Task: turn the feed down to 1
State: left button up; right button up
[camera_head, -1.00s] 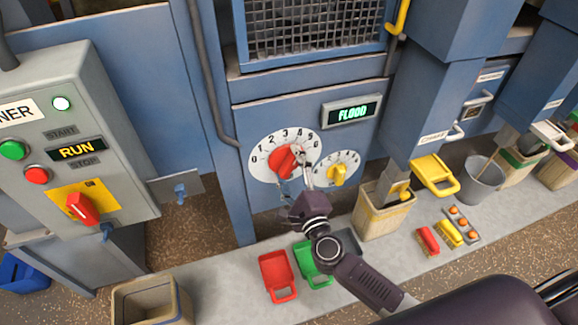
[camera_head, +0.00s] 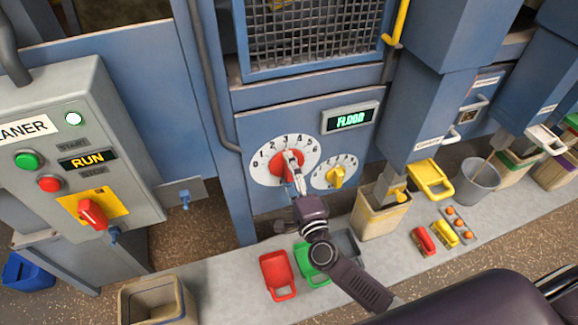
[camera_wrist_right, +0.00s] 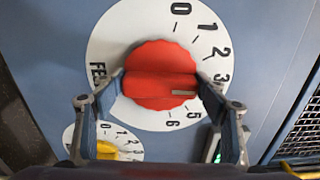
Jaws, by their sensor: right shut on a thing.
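The feed dial is a white round plate (camera_head: 307,170) numbered 0 to 6, with a red knob (camera_head: 282,164) at its centre, on a blue panel. In the right wrist view the red knob (camera_wrist_right: 155,60) fills the middle, and its pale mark points right and slightly down, toward where the 4 lies hidden behind a finger. My right gripper (camera_head: 291,158) is shut on the knob, one finger on each side; its fingers (camera_wrist_right: 160,84) also show in the wrist view. A green-lit display (camera_head: 350,119) above reads FLOOD. My left gripper is out of view.
A smaller dial with a yellow knob (camera_head: 336,178) sits close to the right of the feed dial. A control box (camera_head: 130,190) with RUN lit stands left. Red (camera_head: 277,273) and green scoops (camera_head: 309,262) lie on the ledge below, near my right arm.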

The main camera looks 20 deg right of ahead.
jog(key=n+p, duration=0.3)
jog(key=n, duration=0.2)
jog(key=shift+n, duration=0.3)
jog(key=shift+f+n+p, duration=0.2)
jog(key=shift+n+p, duration=0.6)
jog(key=shift+n, duration=1.4)
jog(key=o, duration=1.2)
jog(key=shift+c, duration=0.2)
jog(key=shift+s, duration=0.2)
jog(key=s, duration=1.1)
jog(key=shift+s+d, duration=0.25)
jog(key=shift+s, duration=0.1)
